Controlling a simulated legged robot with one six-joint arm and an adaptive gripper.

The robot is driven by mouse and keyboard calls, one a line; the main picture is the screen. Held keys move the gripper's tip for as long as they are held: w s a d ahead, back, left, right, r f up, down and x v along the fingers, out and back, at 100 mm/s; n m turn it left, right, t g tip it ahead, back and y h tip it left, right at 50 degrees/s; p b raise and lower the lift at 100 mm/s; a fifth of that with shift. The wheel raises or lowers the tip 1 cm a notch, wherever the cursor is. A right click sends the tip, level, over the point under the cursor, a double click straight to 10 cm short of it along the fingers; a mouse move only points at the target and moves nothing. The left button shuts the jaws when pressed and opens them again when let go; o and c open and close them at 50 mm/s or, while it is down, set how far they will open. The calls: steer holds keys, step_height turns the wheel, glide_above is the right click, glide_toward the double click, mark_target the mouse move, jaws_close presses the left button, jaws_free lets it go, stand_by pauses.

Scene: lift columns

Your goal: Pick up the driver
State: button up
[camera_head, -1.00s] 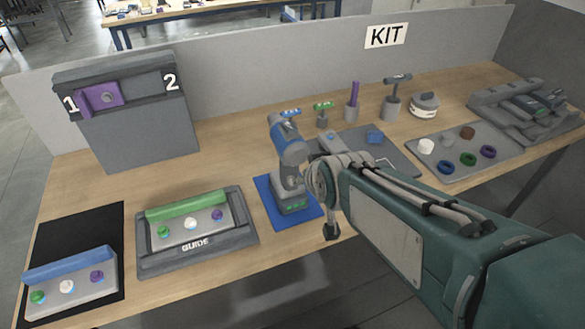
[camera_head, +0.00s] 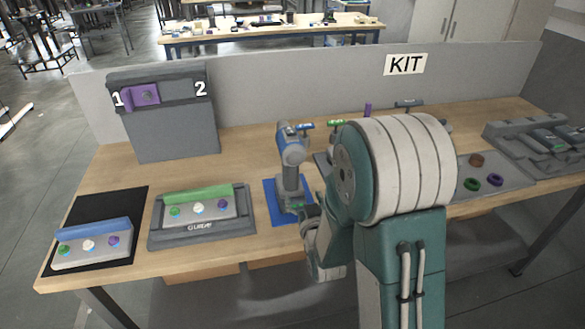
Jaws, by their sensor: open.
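The driver (camera_head: 291,157), a grey and blue power tool, stands upright on a blue mat (camera_head: 270,190) near the table's front edge. Green shows low on its base. My gripper (camera_head: 309,213) is close to the right of the driver's base, small and partly hidden by my own arm. It is open, and the driver stands free on its mat. I cannot tell whether the gripper touches the driver.
The guide tray (camera_head: 243,227) with a green-topped block is left of the driver. A blue-topped block (camera_head: 92,252) lies on a black mat. A grey panel (camera_head: 178,135) stands behind. My arm hides much of the right side; a ring tray (camera_head: 510,178) shows beyond.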

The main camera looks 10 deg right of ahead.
mark_target(294, 179)
steer(key=w, duration=0.2)
steer(key=w+a, duration=0.1)
steer(key=w, duration=0.2)
steer(key=shift+w+d, duration=0.2)
steer(key=shift+w, duration=0.5)
steer(key=w, duration=0.3)
steer(key=shift+w+a+r, duration=0.1)
steer(key=shift+w+a, duration=0.05)
steer(key=shift+w, duration=0.2)
steer(key=shift+w+a, duration=0.2)
steer(key=shift+w, duration=0.15)
steer(key=shift+c, duration=0.3)
steer(key=shift+d, duration=0.1)
jaws_close()
steer(key=shift+r, duration=0.1)
